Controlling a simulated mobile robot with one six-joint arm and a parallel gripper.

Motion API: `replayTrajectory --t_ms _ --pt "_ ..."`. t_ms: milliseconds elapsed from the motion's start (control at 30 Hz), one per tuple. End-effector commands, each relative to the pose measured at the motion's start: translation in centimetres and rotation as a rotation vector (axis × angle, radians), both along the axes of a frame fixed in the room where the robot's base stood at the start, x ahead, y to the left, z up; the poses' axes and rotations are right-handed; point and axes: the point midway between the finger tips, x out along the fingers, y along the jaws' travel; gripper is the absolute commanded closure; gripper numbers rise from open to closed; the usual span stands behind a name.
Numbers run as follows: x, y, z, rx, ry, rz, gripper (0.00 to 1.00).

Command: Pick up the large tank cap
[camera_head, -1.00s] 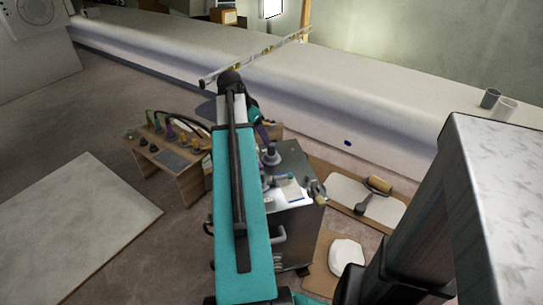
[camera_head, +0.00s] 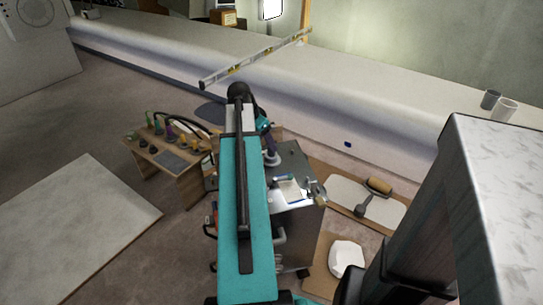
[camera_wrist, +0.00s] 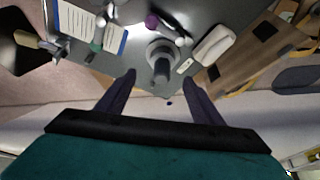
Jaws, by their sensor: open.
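A grey round flanged piece with a dark upright knob, which looks like the large tank cap (camera_wrist: 161,53), stands on the dark metal cart top (camera_wrist: 205,14). In the head view the cap (camera_head: 272,158) shows just below my gripper (camera_head: 267,138), partly beside my arm. In the wrist view my gripper (camera_wrist: 159,78) is open, with its two dark fingers apart. The knob lies between the fingertips in the picture. I cannot tell whether the fingers are level with it or above it. Nothing is held.
A small purple round piece (camera_wrist: 151,21), a white box-like item (camera_wrist: 214,45) and a clipboard with paper (camera_wrist: 75,20) lie near the cap. A wooden bench with tools (camera_head: 178,160) stands left of the cart. The long white hull (camera_head: 330,105) runs behind.

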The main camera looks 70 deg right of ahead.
Motion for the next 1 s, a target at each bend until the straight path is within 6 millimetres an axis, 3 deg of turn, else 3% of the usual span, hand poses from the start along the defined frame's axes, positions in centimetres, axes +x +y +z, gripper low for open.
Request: replayTrajectory --t_ms 300,767,1000 --pt "-0.6 -1.1 -3.1 0.002 0.001 0.001 0.39" --pt "-0.7 -1.2 -3.5 0.000 0.000 0.001 0.39" --pt "-0.9 -2.0 -5.2 0.002 0.001 0.000 0.39"
